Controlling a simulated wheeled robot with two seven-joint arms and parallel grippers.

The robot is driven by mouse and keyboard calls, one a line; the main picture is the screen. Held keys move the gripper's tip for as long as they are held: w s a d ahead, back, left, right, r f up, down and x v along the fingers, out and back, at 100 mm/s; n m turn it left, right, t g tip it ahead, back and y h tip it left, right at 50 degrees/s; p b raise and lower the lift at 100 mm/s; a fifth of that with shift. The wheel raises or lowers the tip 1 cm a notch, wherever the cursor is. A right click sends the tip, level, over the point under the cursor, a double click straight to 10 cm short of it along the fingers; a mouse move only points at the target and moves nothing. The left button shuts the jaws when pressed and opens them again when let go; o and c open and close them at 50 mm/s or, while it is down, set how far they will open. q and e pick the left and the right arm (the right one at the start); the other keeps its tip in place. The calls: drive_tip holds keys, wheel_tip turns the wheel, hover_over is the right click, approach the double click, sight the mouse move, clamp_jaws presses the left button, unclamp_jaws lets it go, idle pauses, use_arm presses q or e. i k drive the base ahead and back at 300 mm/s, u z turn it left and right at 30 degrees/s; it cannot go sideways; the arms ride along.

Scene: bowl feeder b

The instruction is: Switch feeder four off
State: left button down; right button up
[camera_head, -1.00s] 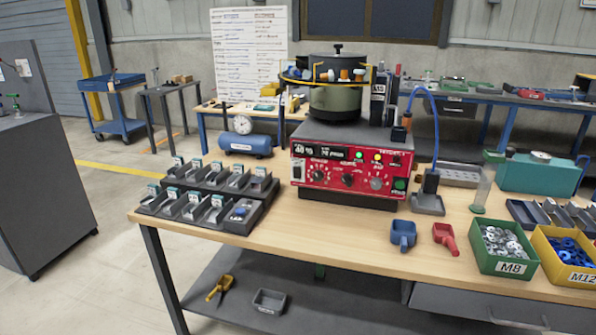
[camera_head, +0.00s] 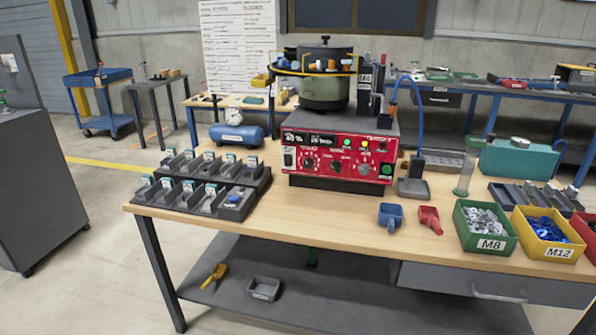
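The bowl feeder (camera_head: 325,88) stands on the wooden table, a dark round bowl on an olive drum. Below it is its red control panel (camera_head: 338,159) with several knobs, a dark display at the upper left, and a black rocker-like switch (camera_head: 289,160) at the left end. A green lamp (camera_head: 347,142) and a yellow lamp (camera_head: 365,144) look lit. A green button (camera_head: 387,169) sits at the panel's lower right. The feeder's number is too small to read. Neither of my grippers shows in the head view.
A rack of small grey bins (camera_head: 200,186) stands left of the panel. Blue (camera_head: 391,217) and red (camera_head: 429,219) scoops lie in front at right. Green M8 (camera_head: 484,228) and yellow M12 (camera_head: 541,236) bins stand further right. The tabletop before the panel is clear.

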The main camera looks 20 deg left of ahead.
sight(288, 161)
drive_tip(key=z, duration=0.55)
drive_tip(key=k, duration=1.2)
drive_tip(key=z, duration=0.1)
drive_tip(key=i, duration=0.45)
drive_tip(key=u, duration=0.85)
drive_tip(key=i, duration=1.35)
drive_tip(key=z, duration=0.55)
